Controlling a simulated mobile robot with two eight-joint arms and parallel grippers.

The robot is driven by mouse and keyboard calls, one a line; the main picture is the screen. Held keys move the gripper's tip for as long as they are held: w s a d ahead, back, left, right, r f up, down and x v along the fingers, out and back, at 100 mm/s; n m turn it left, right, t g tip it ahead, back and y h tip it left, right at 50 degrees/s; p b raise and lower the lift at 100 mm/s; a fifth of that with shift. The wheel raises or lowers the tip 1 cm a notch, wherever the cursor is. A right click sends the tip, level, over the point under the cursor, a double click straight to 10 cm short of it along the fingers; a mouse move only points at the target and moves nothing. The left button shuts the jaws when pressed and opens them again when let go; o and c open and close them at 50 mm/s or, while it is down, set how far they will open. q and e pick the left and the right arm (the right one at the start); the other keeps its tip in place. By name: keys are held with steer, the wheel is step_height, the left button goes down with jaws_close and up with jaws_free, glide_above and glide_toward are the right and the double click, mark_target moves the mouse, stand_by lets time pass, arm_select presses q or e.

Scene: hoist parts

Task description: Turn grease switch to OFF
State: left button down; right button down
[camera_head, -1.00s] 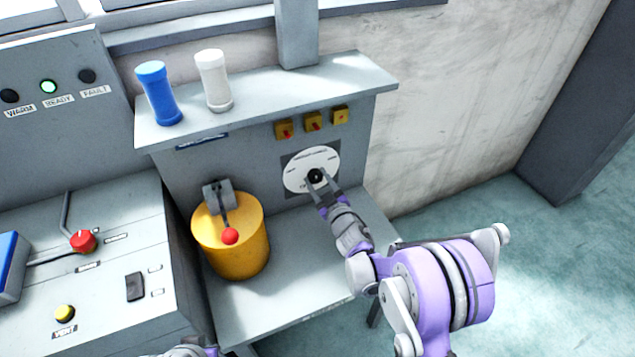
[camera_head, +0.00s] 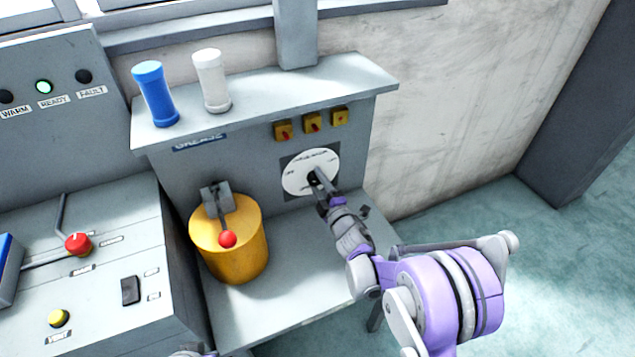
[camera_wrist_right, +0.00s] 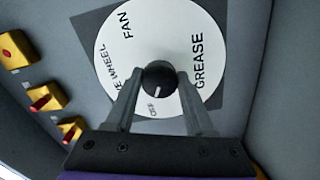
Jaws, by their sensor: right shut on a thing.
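The grease switch is a black round knob (camera_wrist_right: 158,80) at the centre of a white dial plate (camera_head: 302,162) on the grey back panel. In the right wrist view the dial (camera_wrist_right: 205,25) reads FAN, GREASE, a partly hidden word ending in WHEEL, and a small label at the bottom that looks like OFF. A white mark on the knob points down, close to that small label. My right gripper (camera_head: 316,181) is shut on the knob, a finger on each side, as the right wrist view (camera_wrist_right: 158,92) also shows. My left gripper is not clearly in view; only a bit of arm shows at the bottom edge.
Yellow switch boxes (camera_head: 312,123) sit above the dial. A blue bottle (camera_head: 155,93) and a white bottle (camera_head: 212,82) stand on the shelf (camera_head: 340,83). A yellow canister (camera_head: 242,257) with a red-knobbed lever stands left of my right arm. A control console (camera_head: 110,300) is at left.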

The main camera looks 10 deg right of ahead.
steer(key=shift+n, duration=0.5)
steer(key=shift+c, duration=1.3)
jaws_free()
steer(key=v, duration=1.1)
steer(key=shift+w+r, duration=0.1)
